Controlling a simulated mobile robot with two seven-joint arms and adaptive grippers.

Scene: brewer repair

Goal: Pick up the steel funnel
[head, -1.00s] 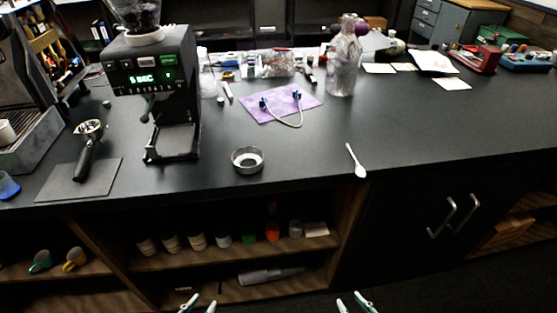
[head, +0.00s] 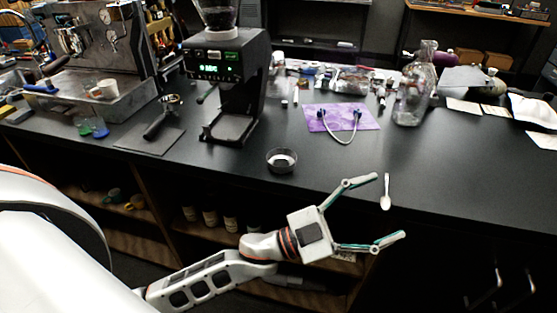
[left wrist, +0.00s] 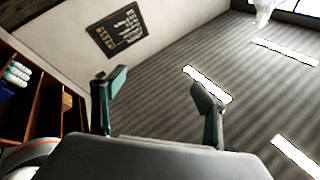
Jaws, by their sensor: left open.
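The steel funnel (head: 282,160) is a short round metal ring near the front edge of the black counter (head: 330,172), in front of the grinder. It stands free, with nothing touching it. My left gripper (head: 388,207) is open and empty, to the right of the funnel and nearer to me in the head view. Its fingers point right, away from the funnel. The left wrist view shows the same open fingers (left wrist: 162,90) with nothing between them, and no funnel. My right gripper is not in view.
The grinder (head: 232,88) stands behind and left of the funnel, a portafilter (head: 160,122) on a mat farther left. A purple cloth (head: 345,117) with a tube and a glass bottle (head: 412,100) are behind.

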